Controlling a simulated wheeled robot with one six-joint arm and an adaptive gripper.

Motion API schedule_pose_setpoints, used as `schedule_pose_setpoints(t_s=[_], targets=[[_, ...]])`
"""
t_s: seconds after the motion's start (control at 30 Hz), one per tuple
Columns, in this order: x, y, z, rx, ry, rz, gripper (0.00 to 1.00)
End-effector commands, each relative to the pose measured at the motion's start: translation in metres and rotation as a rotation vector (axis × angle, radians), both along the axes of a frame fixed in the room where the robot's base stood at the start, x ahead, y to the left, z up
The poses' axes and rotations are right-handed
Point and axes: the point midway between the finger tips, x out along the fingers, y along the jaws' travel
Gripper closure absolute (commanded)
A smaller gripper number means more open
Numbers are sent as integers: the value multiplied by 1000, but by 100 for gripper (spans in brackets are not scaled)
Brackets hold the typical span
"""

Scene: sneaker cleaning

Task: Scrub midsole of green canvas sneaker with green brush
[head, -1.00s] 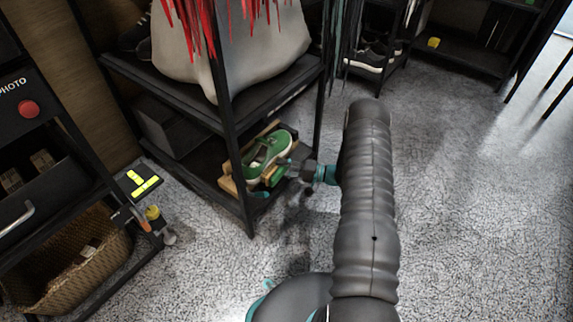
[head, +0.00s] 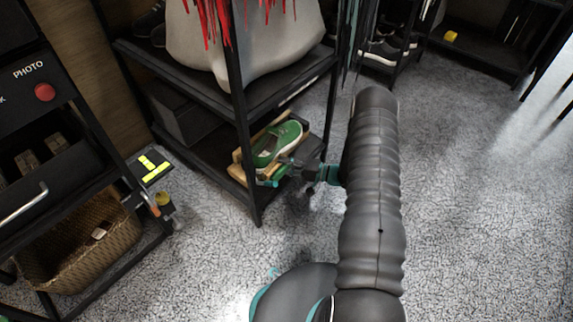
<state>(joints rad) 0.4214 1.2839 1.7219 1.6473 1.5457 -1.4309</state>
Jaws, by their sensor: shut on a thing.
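The green canvas sneaker (head: 277,141), with a pale midsole, lies in a light wooden tray (head: 238,172) on the bottom shelf of the black rack. My gripper (head: 272,177) reaches in from the right, low at the sneaker's near side, with teal fingertips. It is shut on the green brush, which is small and mostly hidden by the fingers and hard to make out. I cannot tell whether the brush touches the midsole.
A grey bag (head: 262,50) sits on the shelf above. A wicker basket (head: 95,245) is in the left unit. The speckled floor (head: 470,220) is open to the right.

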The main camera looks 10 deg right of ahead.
Motion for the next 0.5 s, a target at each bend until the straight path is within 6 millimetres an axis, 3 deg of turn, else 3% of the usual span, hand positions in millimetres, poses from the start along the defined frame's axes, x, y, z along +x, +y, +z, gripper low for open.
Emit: schedule_pose_setpoints(t_s=[0.5], targets=[[-28, -23, 0, 0, 0, -4, 100]])
